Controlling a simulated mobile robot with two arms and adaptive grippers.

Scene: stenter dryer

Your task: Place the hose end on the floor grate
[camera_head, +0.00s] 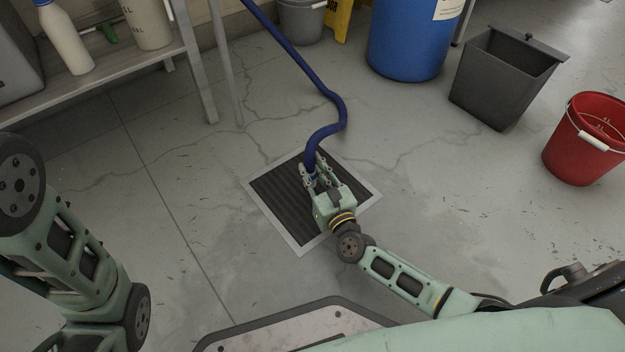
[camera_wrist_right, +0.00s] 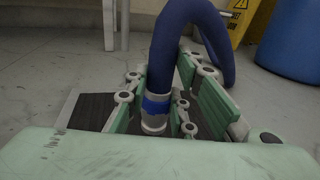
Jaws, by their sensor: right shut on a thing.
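The blue hose (camera_head: 327,124) comes down from the top of the head view and bends toward the floor. My right gripper (camera_head: 311,174) is shut on the hose end, over the floor grate (camera_head: 272,195), a dark slatted square in a pale frame. In the right wrist view the hose end (camera_wrist_right: 155,113) has a blue band and a grey collar and stands roughly upright between the fingers of my right gripper (camera_wrist_right: 170,105). The grate also shows there at the left (camera_wrist_right: 90,112). I cannot tell whether the hose end touches the slats. My left gripper is out of view; only my left arm shows.
A blue barrel (camera_head: 408,38), a dark grey bin (camera_head: 503,78) and a red bucket (camera_head: 586,138) stand at the upper right. A grey bucket (camera_head: 302,20) and a yellow sign (camera_head: 340,18) are at the back. A shelf (camera_head: 110,70) with bottles is upper left. The floor around the grate is clear.

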